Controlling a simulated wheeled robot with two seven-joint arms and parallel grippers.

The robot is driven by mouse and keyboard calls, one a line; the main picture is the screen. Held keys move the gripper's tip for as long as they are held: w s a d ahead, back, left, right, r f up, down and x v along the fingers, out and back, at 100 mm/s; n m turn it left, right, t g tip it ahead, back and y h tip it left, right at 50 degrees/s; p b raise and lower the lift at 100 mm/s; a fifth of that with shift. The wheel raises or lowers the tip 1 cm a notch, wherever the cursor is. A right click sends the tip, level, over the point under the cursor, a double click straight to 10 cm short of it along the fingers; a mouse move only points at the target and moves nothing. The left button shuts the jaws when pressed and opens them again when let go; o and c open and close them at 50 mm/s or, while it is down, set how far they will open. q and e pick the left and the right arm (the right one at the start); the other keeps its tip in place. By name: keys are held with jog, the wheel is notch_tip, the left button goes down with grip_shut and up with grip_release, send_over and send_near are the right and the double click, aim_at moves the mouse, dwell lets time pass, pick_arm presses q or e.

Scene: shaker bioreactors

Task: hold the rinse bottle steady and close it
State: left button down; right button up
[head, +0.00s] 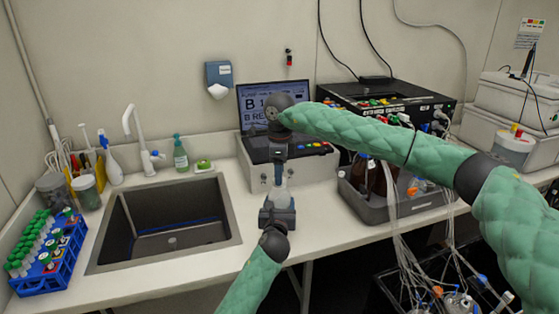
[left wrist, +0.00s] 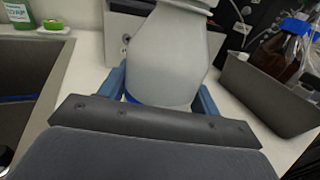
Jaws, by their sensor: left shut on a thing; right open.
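The rinse bottle (head: 281,196) is a pale, translucent bottle standing upright on the counter, right of the sink. My left gripper (head: 277,212) is shut around its lower body. In the left wrist view the bottle (left wrist: 168,62) fills the space between the two blue fingers (left wrist: 162,92). My right gripper (head: 280,172) points straight down directly above the bottle, with its fingertips at the bottle's top. It is open. The bottle's mouth is hidden by the right gripper, and I cannot make out a cap.
The sink (head: 170,226) lies to the left. A grey tray (head: 382,212) with brown bottles and tubing stands to the right. A control box with a screen (head: 262,178) is close behind the bottle. A blue tube rack (head: 62,262) is at far left.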

jog(key=shift+f, duration=1)
jog(key=shift+c, duration=0.4)
jog(key=c, duration=0.9)
jog(key=m, duration=0.5)
jog(key=o, duration=1.1)
jog(key=shift+r, duration=0.15)
jog(key=shift+r, duration=2.1)
jog(key=shift+c, duration=0.6)
